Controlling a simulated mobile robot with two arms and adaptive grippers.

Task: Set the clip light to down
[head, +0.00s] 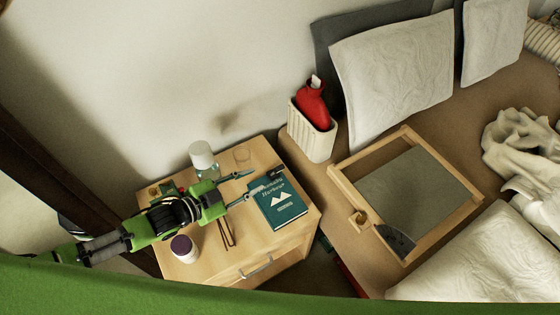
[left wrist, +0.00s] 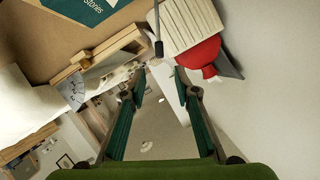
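A teal book (head: 281,206) lies on the wooden nightstand, and its corner shows in the left wrist view (left wrist: 85,8). A small dark piece, seemingly the clip light (head: 275,172), sits at the book's upper edge. A thin dark stem with a black end (left wrist: 157,30), perhaps the same light, hangs in the left wrist view; its angle setting is unclear. My left gripper (head: 252,181) is open over the nightstand, its fingertips near the book's upper left. The fingers are apart with nothing between them in the left wrist view (left wrist: 159,75). My right gripper is not seen.
The nightstand (head: 212,262) also holds a white-capped bottle (head: 202,157), a purple-lidded jar (head: 184,249) and glasses (head: 228,233). A ribbed cream bin (head: 316,136) with a red bottle (head: 314,103) stands right. A wooden tray (head: 342,185) lies on the bed.

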